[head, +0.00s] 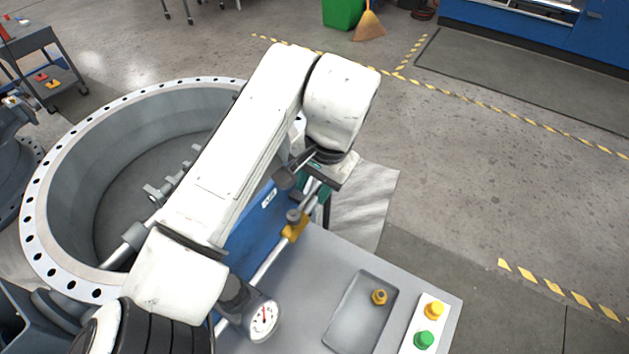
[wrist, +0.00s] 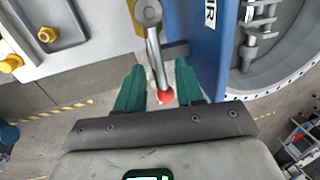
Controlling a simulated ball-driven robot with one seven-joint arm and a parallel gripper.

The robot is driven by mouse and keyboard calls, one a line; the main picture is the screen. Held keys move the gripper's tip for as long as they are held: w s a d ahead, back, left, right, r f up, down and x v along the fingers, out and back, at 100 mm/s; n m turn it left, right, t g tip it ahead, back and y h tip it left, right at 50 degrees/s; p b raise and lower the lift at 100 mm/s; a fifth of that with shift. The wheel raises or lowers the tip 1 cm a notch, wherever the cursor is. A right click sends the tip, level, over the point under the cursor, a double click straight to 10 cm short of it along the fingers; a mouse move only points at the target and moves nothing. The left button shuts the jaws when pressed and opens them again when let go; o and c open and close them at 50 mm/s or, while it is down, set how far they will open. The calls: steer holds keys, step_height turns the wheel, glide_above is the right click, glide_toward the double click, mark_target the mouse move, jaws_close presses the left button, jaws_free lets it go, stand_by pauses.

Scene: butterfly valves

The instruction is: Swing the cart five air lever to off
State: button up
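The air lever (wrist: 155,50) is a grey bar in the wrist view, running from a round pivot at the top to a red tip (wrist: 165,96). My gripper (wrist: 160,88) has two green fingers, one on each side of the lever near its red tip. The fingers are spread, with visible gaps to the lever. In the head view, a yellow valve body (head: 294,226) sits on a pipe beside a blue panel (head: 256,222) with a label reading AIR. My gripper (head: 318,186) is just beyond it, partly hidden under my white arm.
A large flanged ring (head: 52,141) stands at the left. A pressure gauge (head: 263,319) is on the near pipe. The grey cart top (head: 310,290) holds a tray (head: 352,312) with a brass nut (head: 379,297), and yellow and green buttons. The floor to the right is open.

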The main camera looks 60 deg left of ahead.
steer(key=shift+c, duration=0.3)
jaws_close()
stand_by(1.0)
